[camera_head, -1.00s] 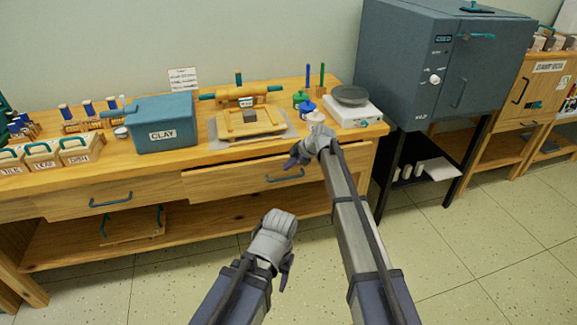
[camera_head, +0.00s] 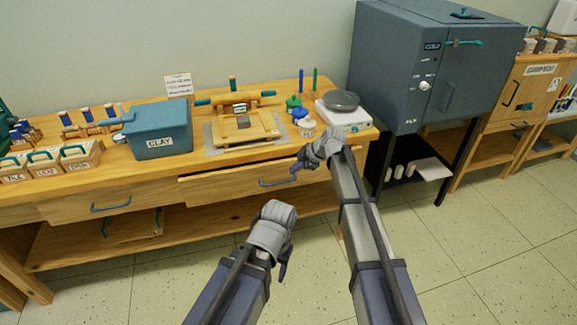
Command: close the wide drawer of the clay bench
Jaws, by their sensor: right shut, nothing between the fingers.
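The clay bench (camera_head: 60,186) is a wooden bench along the wall. Its wide drawer (camera_head: 225,189) is the right-hand one, with a teal handle (camera_head: 273,183). A dark gap shows along its top edge, so it stands slightly out from the bench front. My right gripper (camera_head: 297,167) is shut and empty at the top of the drawer front, right of the handle. I cannot tell whether it touches the wood.
A blue clay bin (camera_head: 160,130), a board with a rolling pin (camera_head: 235,97), jars and a scale (camera_head: 345,112) stand on the bench top. A second drawer (camera_head: 80,207) at left looks shut. A kiln (camera_head: 390,65) stands at right. The floor in front is clear.

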